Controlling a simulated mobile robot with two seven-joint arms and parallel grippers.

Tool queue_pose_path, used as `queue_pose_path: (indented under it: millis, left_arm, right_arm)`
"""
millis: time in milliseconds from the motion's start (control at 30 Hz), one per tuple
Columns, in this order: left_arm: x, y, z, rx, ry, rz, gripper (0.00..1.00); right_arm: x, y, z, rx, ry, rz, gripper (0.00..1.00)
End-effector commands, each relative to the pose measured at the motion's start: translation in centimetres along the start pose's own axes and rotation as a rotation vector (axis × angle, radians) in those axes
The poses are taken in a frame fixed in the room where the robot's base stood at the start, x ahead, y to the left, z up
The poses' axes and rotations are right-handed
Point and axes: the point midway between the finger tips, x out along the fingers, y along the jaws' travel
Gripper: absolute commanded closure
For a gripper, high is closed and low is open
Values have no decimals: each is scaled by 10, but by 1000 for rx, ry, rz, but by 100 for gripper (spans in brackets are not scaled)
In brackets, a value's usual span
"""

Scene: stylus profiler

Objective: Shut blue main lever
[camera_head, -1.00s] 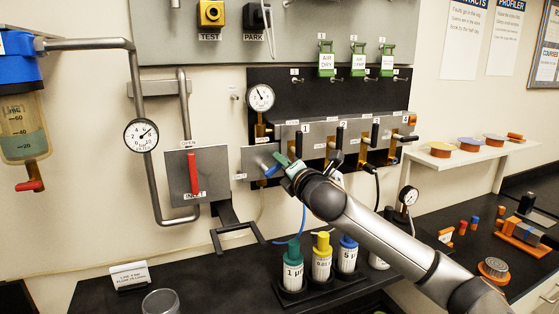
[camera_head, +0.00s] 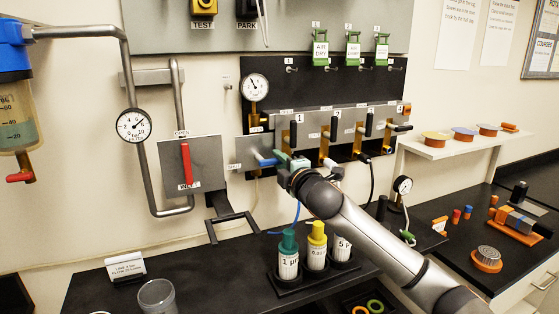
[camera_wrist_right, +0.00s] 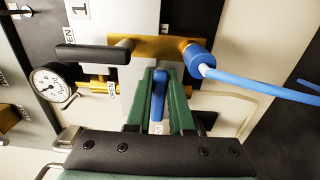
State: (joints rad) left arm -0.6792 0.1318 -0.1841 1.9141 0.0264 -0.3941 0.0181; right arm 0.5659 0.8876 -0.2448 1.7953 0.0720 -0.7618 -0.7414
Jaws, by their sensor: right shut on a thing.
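The blue main lever (camera_head: 264,160) is on the grey valve panel below the small gauge, close to my right gripper. In the right wrist view the blue lever (camera_wrist_right: 159,95) stands between the two green fingers. My right gripper (camera_head: 284,161) has come in from the lower right and is at the panel. In the right wrist view its fingers (camera_wrist_right: 160,104) are closed around the lever. The brass valve body (camera_wrist_right: 160,46) lies just beyond the fingertips. The lever's lower part is hidden by the gripper. My left gripper is not in view.
A blue fitting with a blue tube (camera_wrist_right: 262,86) is close to the fingers. Black-handled valves (camera_head: 331,132) line the panel to the right. A red lever (camera_head: 185,163) is on the left panel. Capped bottles (camera_head: 288,262) stand below my arm.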

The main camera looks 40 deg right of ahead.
Motion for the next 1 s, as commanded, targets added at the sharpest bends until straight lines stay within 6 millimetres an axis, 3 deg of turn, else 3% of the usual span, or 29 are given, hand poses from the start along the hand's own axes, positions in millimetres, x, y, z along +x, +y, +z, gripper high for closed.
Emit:
queue_pose_path:
  millis: [367, 400, 667, 1000]
  left_arm:
    - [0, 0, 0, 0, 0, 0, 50]
    - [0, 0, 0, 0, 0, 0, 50]
    - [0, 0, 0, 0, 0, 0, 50]
    - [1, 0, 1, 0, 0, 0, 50]
  right_arm:
    - [0, -2, 0, 10, 1, -3, 100]
    - [0, -1, 0, 10, 1, -3, 79]
    - [0, -1, 0, 8, 1, -2, 50]
    - [-4, -1, 0, 6, 1, -1, 50]
